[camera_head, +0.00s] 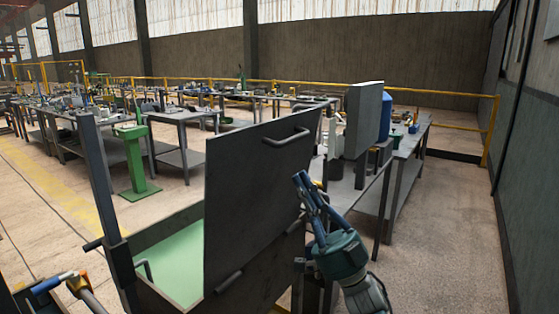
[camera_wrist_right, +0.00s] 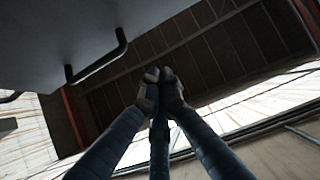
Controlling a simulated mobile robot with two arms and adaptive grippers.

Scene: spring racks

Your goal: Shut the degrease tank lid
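The degrease tank lid (camera_head: 255,190) is a dark grey panel standing upright, open, above the tank. The tank (camera_head: 180,262) shows a pale green inside at its left. A bar handle (camera_head: 288,136) is near the lid's top edge. My right gripper (camera_head: 300,183) is beside the lid's right edge, its blue fingers pointing up and together. In the right wrist view the fingertips (camera_wrist_right: 160,75) meet with nothing seen between them. The lid (camera_wrist_right: 60,30) and a dark bar handle (camera_wrist_right: 97,60) are at the upper left there, apart from the fingertips in the picture. My left gripper is not in view.
A dark post (camera_head: 97,185) rises at the tank's left. A green stand (camera_head: 137,160) is behind it. A workbench (camera_head: 405,148) with a blue container (camera_head: 385,117) is beyond the lid. Tools with blue and orange parts (camera_head: 50,283) lie at the lower left. Floor at the right (camera_head: 440,230) is clear.

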